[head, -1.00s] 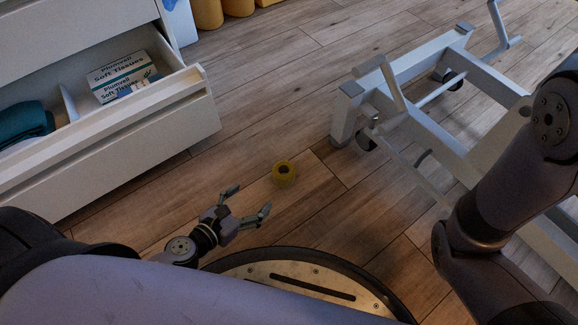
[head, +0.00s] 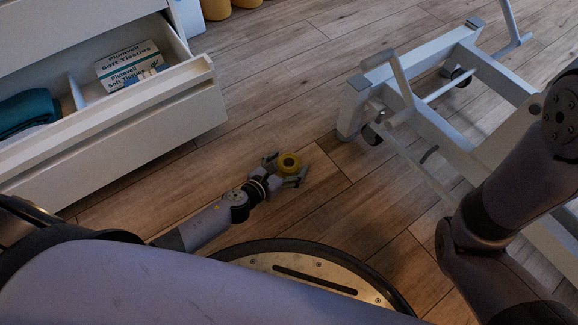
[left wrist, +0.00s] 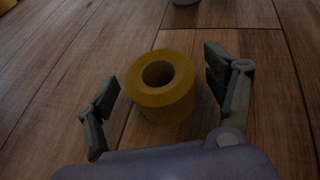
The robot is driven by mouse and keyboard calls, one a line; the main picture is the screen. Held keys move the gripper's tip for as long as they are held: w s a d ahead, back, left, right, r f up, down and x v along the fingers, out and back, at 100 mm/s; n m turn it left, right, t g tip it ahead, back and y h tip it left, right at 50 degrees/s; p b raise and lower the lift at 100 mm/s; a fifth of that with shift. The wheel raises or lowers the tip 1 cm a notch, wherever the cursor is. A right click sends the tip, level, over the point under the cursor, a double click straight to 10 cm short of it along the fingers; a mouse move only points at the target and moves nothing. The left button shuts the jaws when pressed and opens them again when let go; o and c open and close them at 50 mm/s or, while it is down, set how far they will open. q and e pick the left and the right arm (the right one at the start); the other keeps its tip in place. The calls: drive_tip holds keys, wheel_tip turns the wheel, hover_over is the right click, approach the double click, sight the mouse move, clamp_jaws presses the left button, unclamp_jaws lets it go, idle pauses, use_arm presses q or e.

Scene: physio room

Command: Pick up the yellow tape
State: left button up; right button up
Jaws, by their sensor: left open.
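The yellow tape (head: 289,161) is a roll lying flat on the wooden floor in the head view, its hole facing up. It also shows in the left wrist view (left wrist: 174,96), between the two fingers. My left gripper (head: 287,169) is open, with one finger on each side of the roll. In the left wrist view, gaps show between the roll and both fingers of the gripper (left wrist: 163,92). My right gripper is not in view; only part of my right arm shows.
An open white drawer (head: 150,104) with a tissue box (head: 128,66) and teal cloth (head: 27,112) stands at the left. A white metal frame on wheels (head: 425,119) stands at the right. The floor between them is clear around the roll.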

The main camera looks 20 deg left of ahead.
use_arm(q)
drive_tip(key=shift+w+d+f, duration=0.15)
drive_tip(key=shift+w+f, duration=0.05)
drive_tip(key=shift+w, duration=0.25)
drive_tip(key=c, duration=1.2)
drive_tip(key=shift+c, duration=0.2)
drive_tip(key=shift+r, duration=0.1)
